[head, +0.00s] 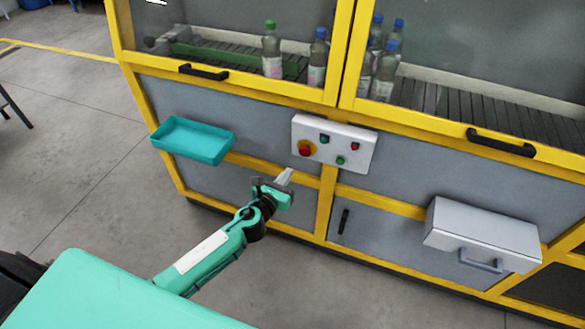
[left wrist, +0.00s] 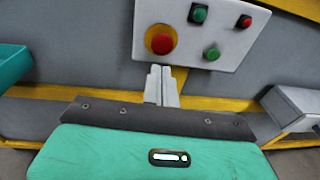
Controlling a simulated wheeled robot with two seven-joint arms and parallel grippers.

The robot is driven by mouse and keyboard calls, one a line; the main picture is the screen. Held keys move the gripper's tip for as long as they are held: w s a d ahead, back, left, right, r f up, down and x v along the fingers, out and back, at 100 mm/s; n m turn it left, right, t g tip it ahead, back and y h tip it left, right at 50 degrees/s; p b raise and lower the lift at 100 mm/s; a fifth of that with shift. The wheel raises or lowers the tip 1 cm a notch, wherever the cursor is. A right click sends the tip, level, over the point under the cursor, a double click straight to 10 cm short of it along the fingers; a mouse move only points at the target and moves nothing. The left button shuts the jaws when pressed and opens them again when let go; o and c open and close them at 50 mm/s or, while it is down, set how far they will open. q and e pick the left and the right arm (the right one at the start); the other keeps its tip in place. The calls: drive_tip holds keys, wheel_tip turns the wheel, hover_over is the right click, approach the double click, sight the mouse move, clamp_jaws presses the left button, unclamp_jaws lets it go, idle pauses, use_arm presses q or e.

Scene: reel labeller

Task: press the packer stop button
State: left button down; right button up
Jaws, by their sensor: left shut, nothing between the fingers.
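A white control panel (head: 358,150) is fixed to the front of the yellow-framed packer. It bears a large red mushroom button on a yellow disc (head: 306,148), a small red button (head: 355,146) and two green buttons, one at upper left (head: 324,139) and one at the bottom (head: 340,160). The left wrist view shows the same large red button (left wrist: 162,43) and the small red one (left wrist: 244,21). My left gripper (head: 286,174) is shut and empty, just below the panel. In the left wrist view its fingertips (left wrist: 161,70) point up below the large red button; contact cannot be told.
A teal tray (head: 192,139) juts from the machine left of the panel, and a grey box with a handle (head: 482,235) juts out at right. Bottles (head: 272,50) stand behind the glass doors. Black door handles (head: 203,72) stick out above. The floor in front is clear.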

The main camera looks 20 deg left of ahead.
use_arm(q)
drive_tip(key=s, duration=0.4)
drive_tip(key=shift+s+a+r, duration=0.1)
drive_tip(key=shift+a+r, duration=0.1)
drive_tip(key=shift+r, duration=0.05)
use_arm(e)
drive_tip(key=shift+s+a+f, duration=0.15)
drive_tip(key=shift+s+f, duration=0.15)
drive_tip(key=shift+s, duration=0.15)
drive_tip(key=shift+w, duration=0.1)
